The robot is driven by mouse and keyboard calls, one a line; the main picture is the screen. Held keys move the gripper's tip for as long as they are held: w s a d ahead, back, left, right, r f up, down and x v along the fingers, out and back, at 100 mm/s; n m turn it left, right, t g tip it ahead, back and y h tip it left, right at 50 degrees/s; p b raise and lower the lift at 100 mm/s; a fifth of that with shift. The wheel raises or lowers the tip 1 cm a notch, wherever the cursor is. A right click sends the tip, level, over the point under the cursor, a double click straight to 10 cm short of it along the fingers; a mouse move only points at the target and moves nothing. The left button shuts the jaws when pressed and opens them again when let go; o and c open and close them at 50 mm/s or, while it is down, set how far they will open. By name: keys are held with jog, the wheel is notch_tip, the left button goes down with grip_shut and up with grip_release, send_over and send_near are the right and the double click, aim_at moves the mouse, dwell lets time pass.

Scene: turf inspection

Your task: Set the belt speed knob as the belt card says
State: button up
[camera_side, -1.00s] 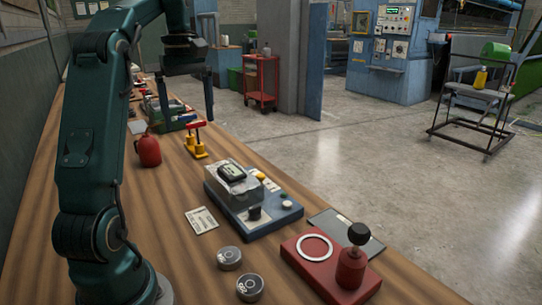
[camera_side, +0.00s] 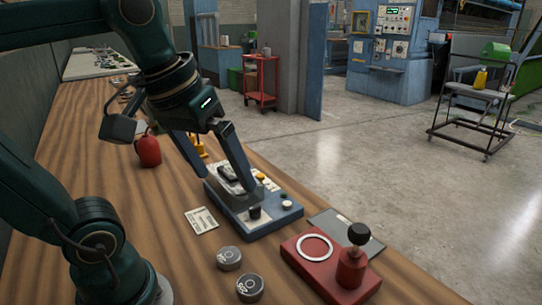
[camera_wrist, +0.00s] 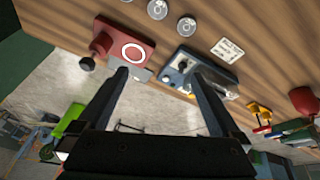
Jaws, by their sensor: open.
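A blue control box (camera_side: 270,228) sits on the wooden bench, with a small black knob (camera_side: 255,212) on its front panel. A white card (camera_side: 202,220) with small print lies left of the box; I cannot read it. The card also shows in the wrist view (camera_wrist: 228,49). My gripper (camera_side: 227,184) is open and empty, its fingers wide apart, tilted over the back of the box. The fingers partly hide the clear cover and dark display there. In the wrist view the box (camera_wrist: 186,68) lies near the right fingertip.
A red block (camera_side: 310,268) with a white ring and a black-topped post stands right of the box. Two grey discs (camera_side: 229,258) (camera_side: 249,287) lie in front. A red bottle (camera_side: 148,151) and a yellow stand (camera_side: 199,147) are behind. The bench's right edge drops to open floor.

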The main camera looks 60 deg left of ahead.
notch_tip(320, 180, down, 6)
jog(key=s+d+m+t, duration=0.1)
jog(key=s+d+m, duration=0.1)
jog(key=m, duration=0.2)
jog(key=shift+s+f, duration=0.15)
jog(key=shift+f, duration=0.1)
jog(key=shift+w+f+m, duration=0.1)
jog(key=shift+w+m, duration=0.1)
jog(key=shift+m, duration=0.1)
jog(key=c, duration=0.4)
jog(key=shift+w, duration=0.2)
jog(key=shift+c, duration=0.6)
jog(key=w+a+r+n, duration=0.1)
jog(key=w+r+n, duration=0.3)
jog(key=n, duration=0.3)
jog(key=n+g, duration=0.5)
jog(key=n, duration=0.6)
send_over(255, 206)
notch_tip(255, 206, down, 10)
jog(key=shift+d+r, duration=0.1)
jog(key=shift+r, duration=0.05)
jog(key=shift+f, duration=2.55)
grip_shut()
